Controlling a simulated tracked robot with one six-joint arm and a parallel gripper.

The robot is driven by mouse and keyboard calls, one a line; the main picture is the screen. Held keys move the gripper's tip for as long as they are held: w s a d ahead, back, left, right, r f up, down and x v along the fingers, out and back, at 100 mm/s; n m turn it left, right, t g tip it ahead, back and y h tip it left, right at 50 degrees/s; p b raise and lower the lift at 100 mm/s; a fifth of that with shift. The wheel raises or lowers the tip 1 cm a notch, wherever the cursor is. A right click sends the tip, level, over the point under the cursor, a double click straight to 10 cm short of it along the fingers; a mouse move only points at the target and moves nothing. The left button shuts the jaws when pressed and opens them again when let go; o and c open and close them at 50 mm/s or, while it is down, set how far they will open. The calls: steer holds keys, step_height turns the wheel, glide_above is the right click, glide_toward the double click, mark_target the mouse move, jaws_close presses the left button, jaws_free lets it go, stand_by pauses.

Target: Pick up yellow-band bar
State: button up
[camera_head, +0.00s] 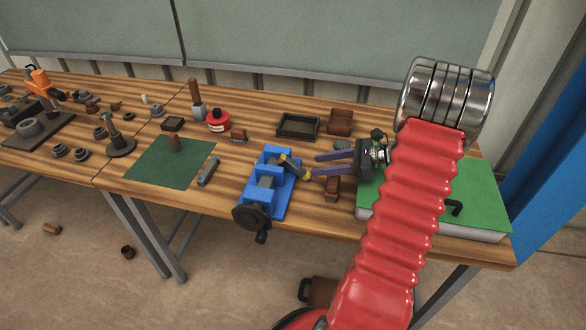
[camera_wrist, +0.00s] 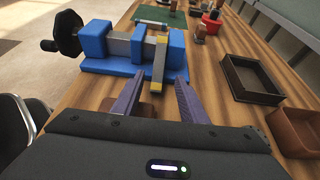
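The yellow-band bar (camera_head: 293,165) is a dark bar with yellow on it. It sits at the right-hand jaw of the blue vise (camera_head: 263,196) and sticks out toward my gripper.
The vise's dark handwheel (camera_head: 252,217) is at the table's front edge. A brown block (camera_head: 332,188) lies below my gripper. A dark tray (camera_head: 298,127) and a brown box (camera_head: 340,122) stand behind. A green mat (camera_head: 150,170) lies left, a green-topped plate (camera_head: 480,205) right.

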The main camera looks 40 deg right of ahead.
mark_target(300, 168)
steer(key=shift+x, duration=2.65)
steer(key=shift+s+a+f, duration=0.1)
steer(key=shift+s+a, duration=0.05)
steer(key=shift+s, duration=0.05)
jaws_close()
